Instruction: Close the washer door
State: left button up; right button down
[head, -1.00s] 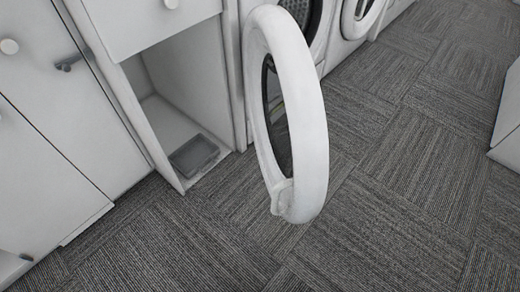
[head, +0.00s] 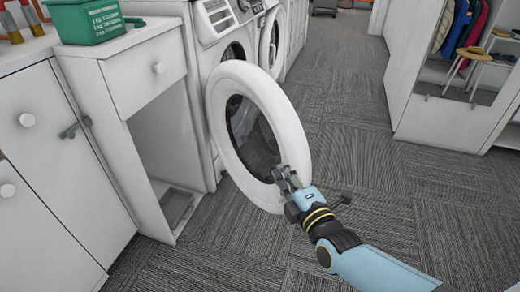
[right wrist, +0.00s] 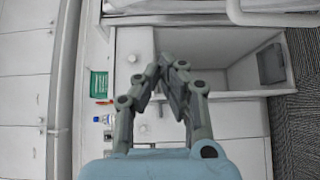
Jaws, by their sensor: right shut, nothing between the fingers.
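The washer door (head: 290,119) is a round white ring with dark glass, standing open from the front of the white washer (head: 207,28). Its face shows wide in the head view. My right gripper (head: 284,177) is shut and empty, with its fingertips overlapping the door's lower right rim. I cannot tell whether they touch it. In the right wrist view, the right gripper (right wrist: 168,66) shows with its fingertips together. My left gripper is not in view.
An open white cabinet (head: 150,75) with a grey tray (head: 176,207) stands left of the washer. A green box (head: 83,20) sits on top. A second washer (head: 275,38) stands behind the door. A wardrobe (head: 440,118) stands at right. The carpet between is clear.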

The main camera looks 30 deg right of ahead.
aim_at(277, 138)
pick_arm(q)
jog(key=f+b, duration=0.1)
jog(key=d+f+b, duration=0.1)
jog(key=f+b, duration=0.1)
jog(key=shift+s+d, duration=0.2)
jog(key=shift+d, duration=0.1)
pick_arm(e)
jog(key=w+d, duration=0.1)
jog(key=w, duration=0.2)
jog(key=w+d, duration=0.2)
jog(key=w, duration=0.2)
jog(key=w+d+r, duration=0.1)
jog(key=w+d, duration=0.1)
jog(key=w, duration=0.2)
jog(key=shift+w+d, duration=0.1)
jog(key=shift+d, duration=0.1)
